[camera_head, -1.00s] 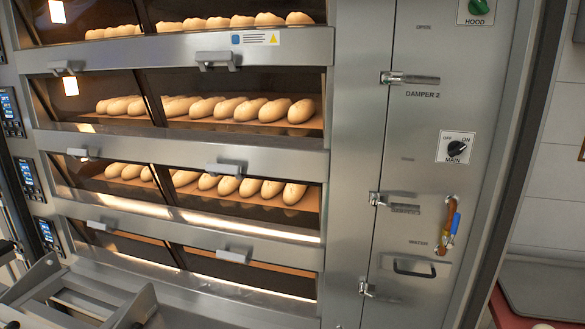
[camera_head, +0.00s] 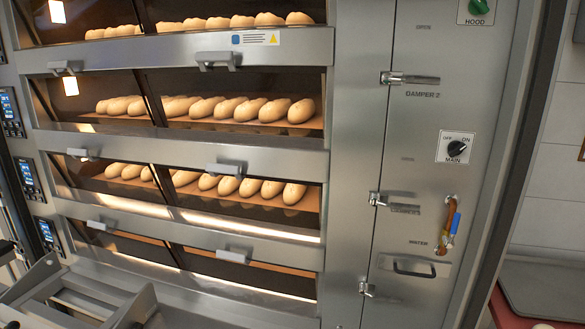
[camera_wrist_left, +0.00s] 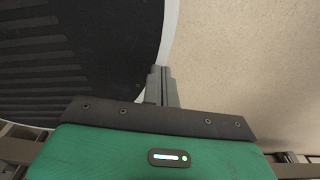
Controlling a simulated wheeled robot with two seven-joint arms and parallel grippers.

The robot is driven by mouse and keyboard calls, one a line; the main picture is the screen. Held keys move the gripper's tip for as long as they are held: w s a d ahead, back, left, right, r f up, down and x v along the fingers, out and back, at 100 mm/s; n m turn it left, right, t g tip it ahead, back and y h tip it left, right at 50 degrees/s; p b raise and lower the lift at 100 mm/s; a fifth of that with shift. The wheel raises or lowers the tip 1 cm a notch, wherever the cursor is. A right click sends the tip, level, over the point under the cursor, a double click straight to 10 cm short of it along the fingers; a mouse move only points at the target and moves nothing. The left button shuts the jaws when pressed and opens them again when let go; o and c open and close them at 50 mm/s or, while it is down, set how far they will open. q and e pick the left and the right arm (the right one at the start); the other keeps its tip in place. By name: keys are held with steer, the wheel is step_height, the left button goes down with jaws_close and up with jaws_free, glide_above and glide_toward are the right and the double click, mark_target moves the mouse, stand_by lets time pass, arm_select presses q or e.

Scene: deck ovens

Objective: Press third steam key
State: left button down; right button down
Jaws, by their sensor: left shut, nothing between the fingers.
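The deck oven (camera_head: 240,135) fills the left and middle of the head view. Its control panels stand in a column at the left edge: an upper panel (camera_head: 11,112), a middle panel (camera_head: 29,178) and a lower panel (camera_head: 47,234), each with a small lit blue screen. Their keys are too small to tell apart, so I cannot pick out the third steam key. My left gripper (camera_wrist_left: 163,84) shows in the left wrist view with its fingers together and nothing between them. Neither gripper shows in the head view.
Loaves lie on the upper oven decks behind glass. Door handles (camera_head: 217,60) stick out from the oven front. A steel cabinet door (camera_head: 425,150) with latches, a main switch (camera_head: 456,148) and a water valve (camera_head: 452,220) is at right. A metal frame (camera_head: 85,295) stands at lower left.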

arm_select(q)
steer(key=shift+a, duration=0.1)
steer(key=w+d+r+n+t+h, duration=0.1)
steer(key=w+d+r+t, duration=0.2)
steer(key=w, duration=0.6)
steer(key=w+d+r+t+h, duration=0.1)
steer(key=w+d+r+t, duration=0.25)
steer(key=w, duration=0.55)
steer(key=w+d+r+n+t+p, duration=0.15)
steer(key=w+r+t, duration=0.25)
steer(key=w+r, duration=0.4)
steer(key=w+d+r+n+t+b, duration=0.1)
steer(key=w+d+r+t, duration=0.15)
steer(key=w+r, duration=0.65)
steer(key=w+r+n+t+y+p, duration=0.1)
steer(key=w+r+n+t+y, duration=0.25)
steer(key=r, duration=0.75)
steer(key=w+r+n+t+y, duration=0.25)
steer(key=r+t, duration=0.25)
steer(key=r, duration=0.5)
steer(key=s+a+r+n+g+y, duration=0.1)
steer(key=a+r+n+g+y, duration=0.1)
steer(key=r+n+y, duration=0.5)
steer(key=s+a+r+n+g+y, duration=0.1)
steer(key=a+r+n+g+y, duration=0.1)
steer(key=r+n+y, duration=0.6)
steer(key=shift+s+a+r+g+y, duration=0.15)
steer(key=shift+a+r+g+y, duration=0.3)
steer(key=shift+r+y, duration=0.35)
steer(key=shift+a, duration=0.1)
